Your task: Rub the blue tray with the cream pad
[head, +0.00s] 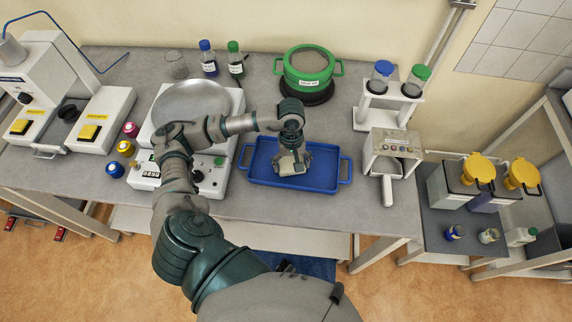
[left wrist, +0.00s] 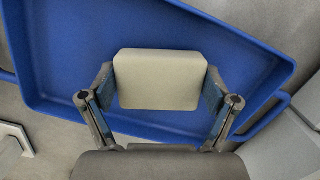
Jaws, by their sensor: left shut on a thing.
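The blue tray (head: 325,178) lies on the grey bench near its front edge, with a handle at each end. My left gripper (head: 291,163) is over the middle of the tray, pointing down. In the left wrist view, the left gripper (left wrist: 160,90) is shut on the cream pad (left wrist: 160,78), with one finger at each side of it. The pad is over the floor of the blue tray (left wrist: 75,55). I cannot tell whether the pad touches the tray floor. In the head view the gripper mostly hides the pad. My right gripper is not in view.
A balance with a round pan (head: 192,102) stands left of the tray, under my left arm. A green pot (head: 308,68) is behind the tray. A white stand with bottles (head: 390,97) and a small device (head: 393,150) are at the right. Bench surface in front of the tray is clear.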

